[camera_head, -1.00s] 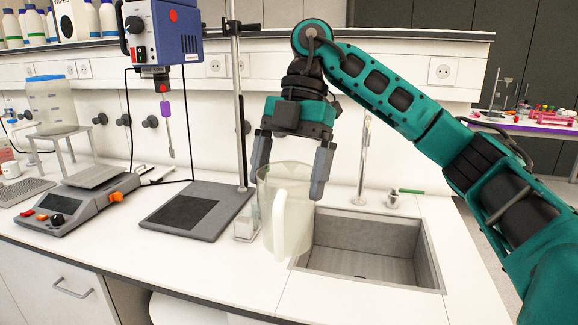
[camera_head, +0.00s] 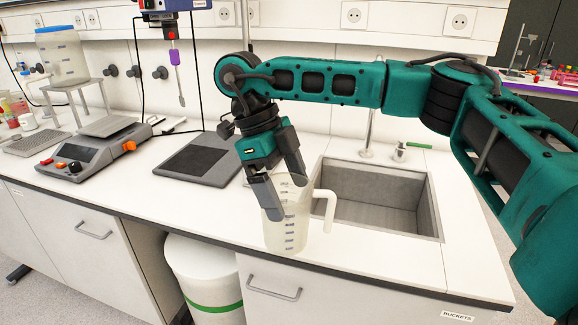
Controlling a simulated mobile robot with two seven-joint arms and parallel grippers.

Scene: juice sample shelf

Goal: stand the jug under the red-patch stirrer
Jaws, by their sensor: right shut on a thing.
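The jug (camera_head: 286,232) is pale and translucent with measuring marks. It is upright over the front of the counter, left of the sink, with its handle at the right. I cannot tell if its base touches the counter. My right gripper (camera_head: 283,187) is shut on the jug near its upper part, fingers pointing down. My left gripper is not in view.
An orange-knobbed balance (camera_head: 85,155) stands left of the stand base. The sink (camera_head: 375,195) is right of the jug. Bare counter lies in front of the stand base. A white bucket (camera_head: 203,270) stands below the counter.

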